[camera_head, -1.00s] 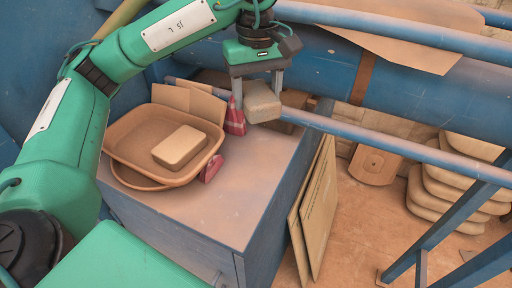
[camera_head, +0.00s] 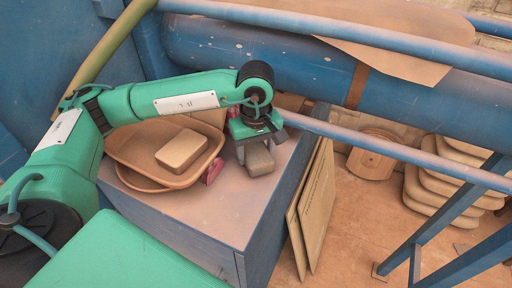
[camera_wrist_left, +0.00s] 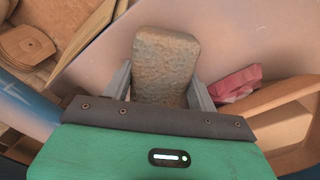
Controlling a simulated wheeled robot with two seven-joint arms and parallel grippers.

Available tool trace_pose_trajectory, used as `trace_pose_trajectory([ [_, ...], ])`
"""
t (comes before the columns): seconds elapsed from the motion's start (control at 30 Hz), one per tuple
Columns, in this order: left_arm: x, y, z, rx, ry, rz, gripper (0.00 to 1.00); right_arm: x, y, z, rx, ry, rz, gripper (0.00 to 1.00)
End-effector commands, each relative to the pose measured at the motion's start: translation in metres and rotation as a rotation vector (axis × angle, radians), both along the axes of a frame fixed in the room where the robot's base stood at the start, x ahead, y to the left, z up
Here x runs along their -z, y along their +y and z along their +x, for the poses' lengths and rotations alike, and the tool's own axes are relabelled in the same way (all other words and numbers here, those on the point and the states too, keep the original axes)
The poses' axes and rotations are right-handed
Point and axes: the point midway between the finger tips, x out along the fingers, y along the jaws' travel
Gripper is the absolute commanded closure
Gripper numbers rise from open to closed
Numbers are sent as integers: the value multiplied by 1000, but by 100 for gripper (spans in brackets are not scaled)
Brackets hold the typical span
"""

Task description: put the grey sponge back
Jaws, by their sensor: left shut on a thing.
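The grey sponge (camera_head: 260,160) is held in my left gripper (camera_head: 257,150), low over the right part of the blue cabinet top (camera_head: 240,205). In the left wrist view the sponge (camera_wrist_left: 165,65) sits between the two fingers of the gripper (camera_wrist_left: 163,85), its worn brownish-grey face showing. I cannot tell whether its underside touches the cabinet top. A tan tray (camera_head: 127,147) to the left holds a second, tan sponge-like block (camera_head: 181,151). My right gripper is not in view.
A red cloth-like piece (camera_head: 212,171) lies between tray and sponge; it also shows in the left wrist view (camera_wrist_left: 235,83). A blue rail (camera_head: 370,145) passes behind the cabinet's right edge. Flat boards (camera_head: 315,205) lean on its right side. The front cabinet top is clear.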

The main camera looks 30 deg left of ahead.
Motion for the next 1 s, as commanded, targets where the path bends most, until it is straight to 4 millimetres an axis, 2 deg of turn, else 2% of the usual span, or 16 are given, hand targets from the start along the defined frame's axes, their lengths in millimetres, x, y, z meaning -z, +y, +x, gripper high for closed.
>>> trace_pose_trajectory([
  [0.43, 8, 0, 0, 0, -2, -1, 63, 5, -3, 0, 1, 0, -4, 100],
  [0.47, 7, 0, 0, 0, -2, -1, 40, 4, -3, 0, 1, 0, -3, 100],
  [0.57, 6, 0, 0, 0, -1, 0, 20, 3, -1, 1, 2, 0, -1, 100],
  [1.0, 1, 0, 1, 0, -3, -1, 20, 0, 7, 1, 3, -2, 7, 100],
])
